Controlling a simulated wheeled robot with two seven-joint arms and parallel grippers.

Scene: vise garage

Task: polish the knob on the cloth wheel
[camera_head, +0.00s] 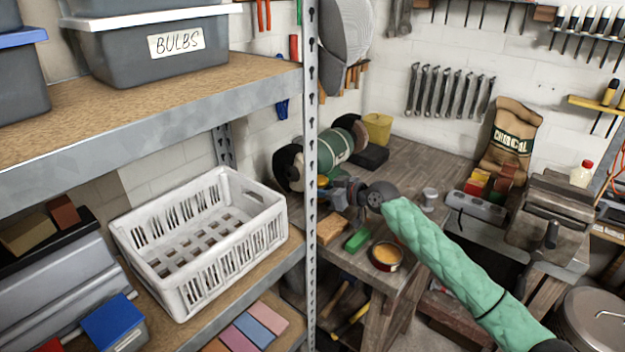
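The bench polisher (334,148), with a green motor body, stands at the back left of the wooden workbench. Its pale cloth wheel (298,172) is at the motor's near left end, partly inside a black guard. My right gripper (332,187), on the arm in a green quilted sleeve, reaches left across the bench to just in front of this wheel. A small brass-coloured knob (322,181) shows at its fingertips, and the gripper looks shut on it. Whether the knob touches the wheel cannot be told. My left gripper is not in view.
A metal shelf post (311,100) stands close to the left of the gripper. A white crate (205,240) sits on the shelf. A tin (386,256), a green block (357,240) and a tan block (332,226) lie on the front bench. A vise (555,210) is at right.

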